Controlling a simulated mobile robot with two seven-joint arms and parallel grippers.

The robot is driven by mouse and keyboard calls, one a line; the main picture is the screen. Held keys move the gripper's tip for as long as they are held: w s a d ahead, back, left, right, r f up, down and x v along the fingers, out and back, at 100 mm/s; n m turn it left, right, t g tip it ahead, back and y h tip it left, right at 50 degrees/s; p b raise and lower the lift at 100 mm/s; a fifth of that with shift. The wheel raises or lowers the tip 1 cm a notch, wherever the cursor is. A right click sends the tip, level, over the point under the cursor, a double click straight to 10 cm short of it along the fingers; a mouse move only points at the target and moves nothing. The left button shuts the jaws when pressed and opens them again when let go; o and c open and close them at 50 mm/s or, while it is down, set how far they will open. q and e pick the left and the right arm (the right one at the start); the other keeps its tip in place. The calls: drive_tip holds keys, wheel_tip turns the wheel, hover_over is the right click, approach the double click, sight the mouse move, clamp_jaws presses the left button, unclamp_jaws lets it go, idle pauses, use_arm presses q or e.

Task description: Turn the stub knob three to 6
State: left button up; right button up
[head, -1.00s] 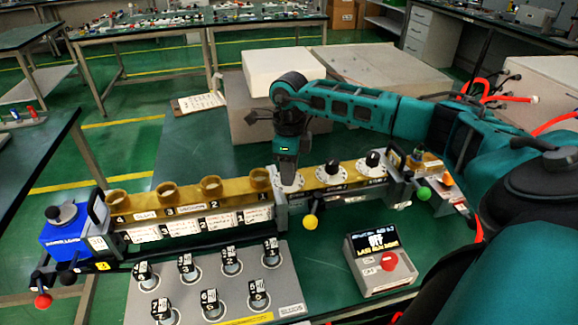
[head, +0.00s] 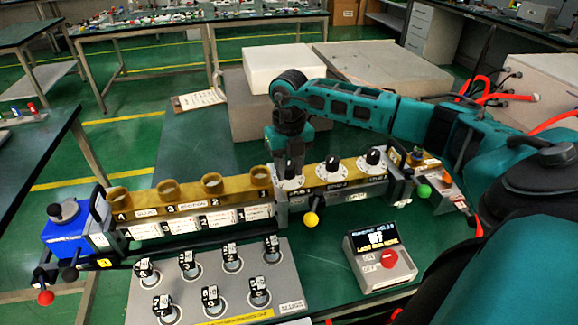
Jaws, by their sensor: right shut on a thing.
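Three stub knobs, black on white round dials, stand in a row on the right section of the long brass rail. The leftmost stub knob (head: 289,169) is partly covered by my right gripper (head: 285,155), which points down and is shut on it. The middle stub knob (head: 332,165) and the right stub knob (head: 372,157) are free. The dial numbers are too small to read. I cannot tell by its label which knob is number three. My left gripper is not in view.
The rail's left section (head: 153,228) carries several brass rings. In front lie a grey panel (head: 190,262) with several black knobs and a display box (head: 380,258) with a red button. A yellow ball handle (head: 311,219) hangs below the rail. Pale boxes (head: 284,70) stand behind.

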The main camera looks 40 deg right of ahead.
sight(289, 167)
drive_tip(key=m, duration=0.4)
drive_tip(key=shift+m, duration=0.4)
drive_tip(key=shift+a, duration=0.1)
drive_tip(key=o, duration=0.8)
drive_tip(key=shift+s, duration=0.1)
drive_tip(key=shift+c, duration=0.2)
wheel_tip(289, 167, up, 13)
idle(0.5)
